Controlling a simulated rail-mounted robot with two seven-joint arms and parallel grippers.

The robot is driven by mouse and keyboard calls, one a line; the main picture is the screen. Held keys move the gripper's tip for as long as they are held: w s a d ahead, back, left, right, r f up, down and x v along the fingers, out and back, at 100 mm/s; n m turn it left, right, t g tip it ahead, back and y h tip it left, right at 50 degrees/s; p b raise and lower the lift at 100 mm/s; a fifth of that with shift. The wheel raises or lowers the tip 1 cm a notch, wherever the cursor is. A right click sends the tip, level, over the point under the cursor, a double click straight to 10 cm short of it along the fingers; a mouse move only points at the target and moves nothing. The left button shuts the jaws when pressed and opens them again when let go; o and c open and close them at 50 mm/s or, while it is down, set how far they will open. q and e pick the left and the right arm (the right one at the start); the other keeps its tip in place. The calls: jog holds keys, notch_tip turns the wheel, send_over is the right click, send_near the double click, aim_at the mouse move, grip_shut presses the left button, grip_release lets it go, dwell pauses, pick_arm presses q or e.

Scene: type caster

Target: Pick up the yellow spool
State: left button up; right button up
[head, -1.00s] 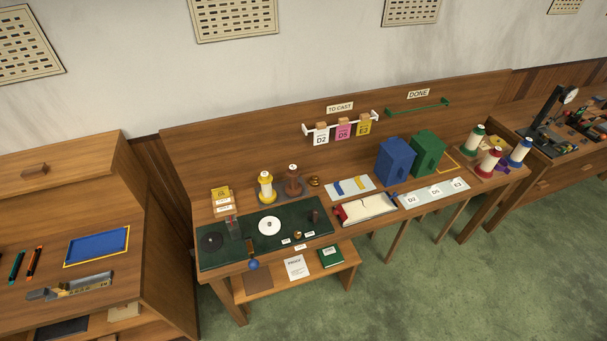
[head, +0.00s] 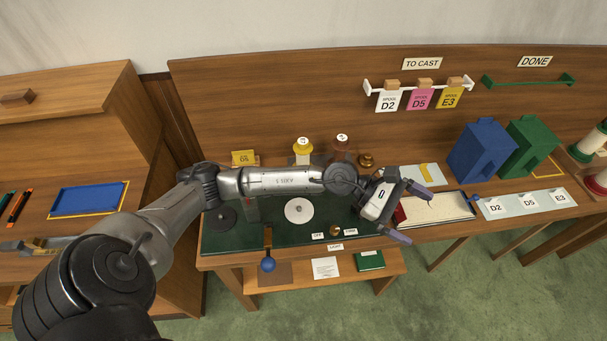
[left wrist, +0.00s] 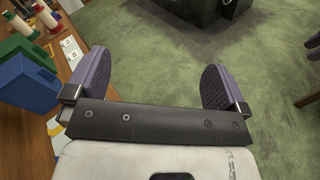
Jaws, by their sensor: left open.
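The yellow spool (head: 303,147) stands upright at the back of the casting bench in the head view. My left gripper (head: 410,213) is open and empty, well to the right of the spool, over the bench's front part. In the left wrist view its two purple-grey fingers (left wrist: 158,75) are wide apart with only green floor between them. The spool is not in that view.
A brown spool (head: 342,145) stands just right of the yellow one, and a brass piece (head: 366,160) beyond it. A blue block (head: 482,150) and green block (head: 530,145) stand farther right. A blue-knobbed lever (head: 267,265) hangs at the bench front.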

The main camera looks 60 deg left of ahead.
pick_arm(q)
jog(key=w+a+f+m+g+y+b, duration=0.1)
jog(key=a+f+m+y+b, duration=0.15)
jog(key=a+f, duration=0.2)
jog(key=w+a+f+m+g+y+b, duration=0.1)
jog(key=w+a+f+m+y+b, duration=0.1)
jog(key=a+f+m+y, duration=0.3)
jog(key=g+y+b, duration=0.4)
jog(key=y+b, duration=0.3)
jog(key=y, duration=0.4)
send_near(303, 142)
jog(key=shift+n, duration=0.45)
jog(key=b+x, duration=0.1)
jog(key=x, duration=0.5)
jog(key=shift+a+f, duration=0.15)
jog(key=shift+f, duration=0.15)
jog(key=shift+b+x, duration=0.45)
jog(key=shift+x, duration=2.55)
pick_arm(e)
notch_tip(303, 142, down, 16)
jog(key=shift+a+r, duration=0.15)
jog(key=shift+a, duration=0.05)
pick_arm(q)
jog(key=shift+c, duration=0.2)
